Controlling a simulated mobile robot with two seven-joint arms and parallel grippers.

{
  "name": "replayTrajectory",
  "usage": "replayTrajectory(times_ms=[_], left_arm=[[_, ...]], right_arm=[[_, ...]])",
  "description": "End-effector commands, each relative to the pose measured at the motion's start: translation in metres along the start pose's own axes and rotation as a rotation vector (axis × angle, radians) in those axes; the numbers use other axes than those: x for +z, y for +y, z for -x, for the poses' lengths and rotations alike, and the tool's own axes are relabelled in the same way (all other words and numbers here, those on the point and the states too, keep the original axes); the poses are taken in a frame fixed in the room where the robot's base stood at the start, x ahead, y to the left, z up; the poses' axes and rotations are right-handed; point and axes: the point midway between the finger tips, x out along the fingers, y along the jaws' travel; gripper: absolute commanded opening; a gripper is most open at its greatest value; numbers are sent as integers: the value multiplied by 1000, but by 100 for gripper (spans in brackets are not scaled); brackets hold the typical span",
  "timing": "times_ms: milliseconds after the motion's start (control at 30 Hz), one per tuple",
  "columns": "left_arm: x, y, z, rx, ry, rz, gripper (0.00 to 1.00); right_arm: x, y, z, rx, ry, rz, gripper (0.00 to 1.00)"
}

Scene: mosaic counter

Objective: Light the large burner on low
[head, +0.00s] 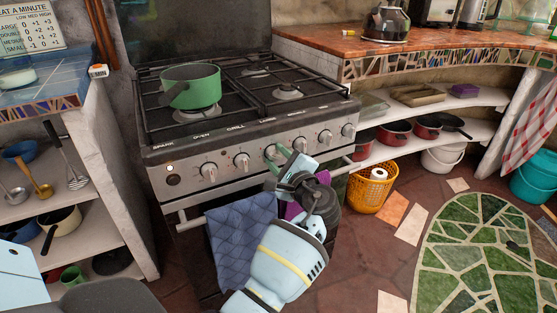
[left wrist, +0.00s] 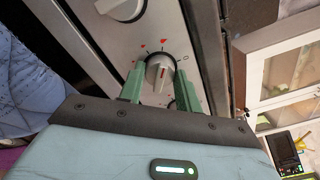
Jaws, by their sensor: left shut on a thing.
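The stove (head: 165,190) has a row of knobs along its front panel, with printed labels above them. My left gripper (head: 284,160) is at the third knob from the left (head: 270,152), whose label seems to read LARGE. In the left wrist view, the green fingers (left wrist: 160,88) stand on both sides of a grey knob (left wrist: 161,72) with a red line, shut on it. Small red marks are on the panel beside it. A green pot (head: 200,92) sits on the front left burner. No flame can be made out under it. My right gripper is not in view.
A blue towel (head: 238,235) hangs on the oven rail below the knobs. A chart (head: 30,25) of burner names and low, med, high values is at the upper left, near a small timer (head: 98,71). An orange basket (head: 371,190) stands right of the stove.

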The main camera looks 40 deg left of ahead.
Motion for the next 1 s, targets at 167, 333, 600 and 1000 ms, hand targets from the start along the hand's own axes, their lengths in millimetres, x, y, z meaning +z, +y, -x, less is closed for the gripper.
replayTrajectory(times_ms=[167,333,600,1000], left_arm=[[-1,2,0,3,0,167,11],[-2,3,0,3,1,329,11],[-2,3,0,3,0,586,11],[-3,4,1,5,0,966,11]], right_arm=[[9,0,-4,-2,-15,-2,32],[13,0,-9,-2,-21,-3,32],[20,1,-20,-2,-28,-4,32],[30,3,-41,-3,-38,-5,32]])
